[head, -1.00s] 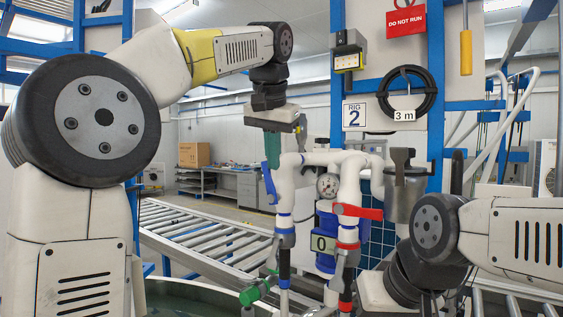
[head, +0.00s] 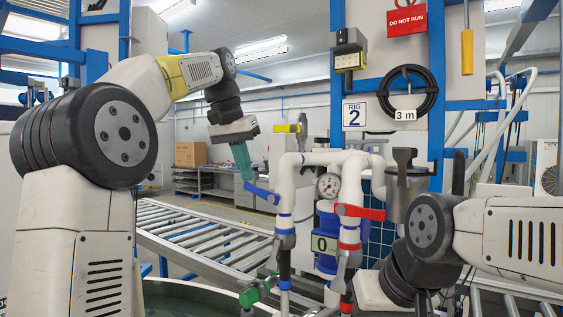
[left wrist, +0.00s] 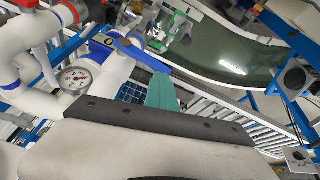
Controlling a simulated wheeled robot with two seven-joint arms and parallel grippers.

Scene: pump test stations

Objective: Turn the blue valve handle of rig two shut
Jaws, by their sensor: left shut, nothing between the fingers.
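Rig two's blue valve handle (head: 262,193) sticks out to the left, roughly level, from the left white pipe of the manifold. It also shows in the left wrist view (left wrist: 140,54). My left gripper (head: 246,176) has teal fingers, shut and empty, pointing down with the tips right by the handle's free end. In the left wrist view the fingers (left wrist: 162,94) lie next to the handle's end; I cannot tell whether they touch. Part of my right gripper's body shows low at the right; its fingers are out of sight.
A red handle (head: 360,211) sits on the right pipe, with a pressure gauge (head: 328,187) between the pipes. A green valve (head: 252,296) is lower left. A roller conveyor (head: 195,235) runs behind; the space left of the handle is open.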

